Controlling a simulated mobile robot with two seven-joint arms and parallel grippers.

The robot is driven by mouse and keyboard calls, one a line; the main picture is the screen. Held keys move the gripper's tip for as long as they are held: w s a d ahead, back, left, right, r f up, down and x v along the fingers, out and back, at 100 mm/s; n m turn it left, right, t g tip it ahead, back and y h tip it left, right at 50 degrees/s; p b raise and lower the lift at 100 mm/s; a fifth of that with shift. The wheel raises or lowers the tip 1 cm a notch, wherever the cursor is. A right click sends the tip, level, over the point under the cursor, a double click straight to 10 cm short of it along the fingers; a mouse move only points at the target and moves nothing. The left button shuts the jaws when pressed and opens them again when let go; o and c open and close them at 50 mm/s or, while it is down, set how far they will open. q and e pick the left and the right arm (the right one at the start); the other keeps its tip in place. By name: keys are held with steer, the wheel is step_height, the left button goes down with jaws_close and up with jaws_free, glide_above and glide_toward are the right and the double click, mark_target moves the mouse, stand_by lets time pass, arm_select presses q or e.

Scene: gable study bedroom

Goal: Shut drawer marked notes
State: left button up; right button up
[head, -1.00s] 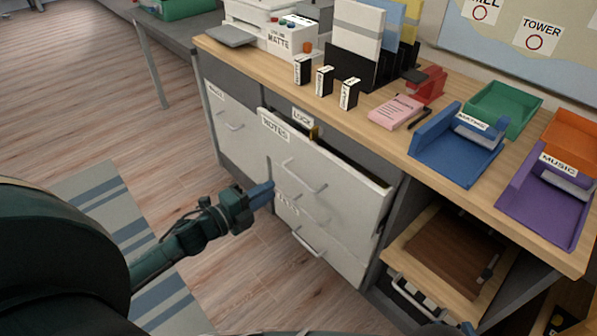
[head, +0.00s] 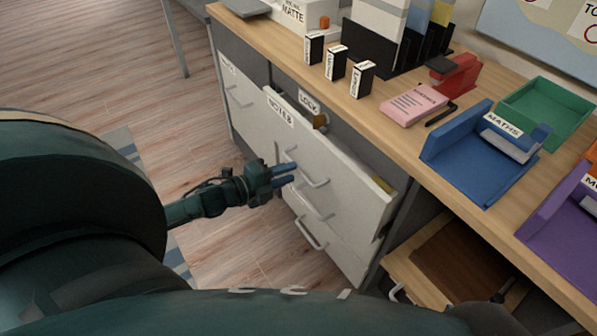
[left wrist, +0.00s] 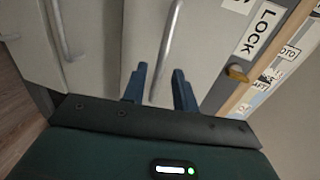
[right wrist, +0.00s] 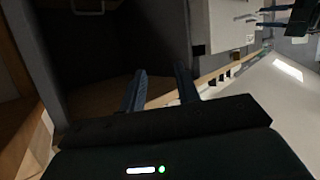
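The notes drawer (head: 340,180) is the top drawer of the white cabinet and stands partly pulled out, with a dark gap behind its front. Its "NOTES" label (head: 280,113) is at the upper left of the front. Its bar handle (head: 303,171) also shows in the left wrist view (left wrist: 167,45). My left gripper (head: 288,173) is open at this handle, with the bar's end appearing between the two fingers; I cannot tell whether they touch it. My right gripper (right wrist: 160,85) is open and empty near a dark open compartment in the right wrist view.
A "LOCK" label (head: 309,103) and a brass key (head: 320,121) are just behind the drawer front. Another drawer handle (head: 310,236) is below. The desktop (head: 400,145) holds a blue tray (head: 460,165) and pink notes (head: 413,104). A wooden pull-out (head: 420,280) projects at lower right.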

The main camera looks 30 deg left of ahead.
arm_select(q)
steer(key=shift+b+x, duration=0.35)
steer(key=shift+x, duration=1.7)
jaws_close()
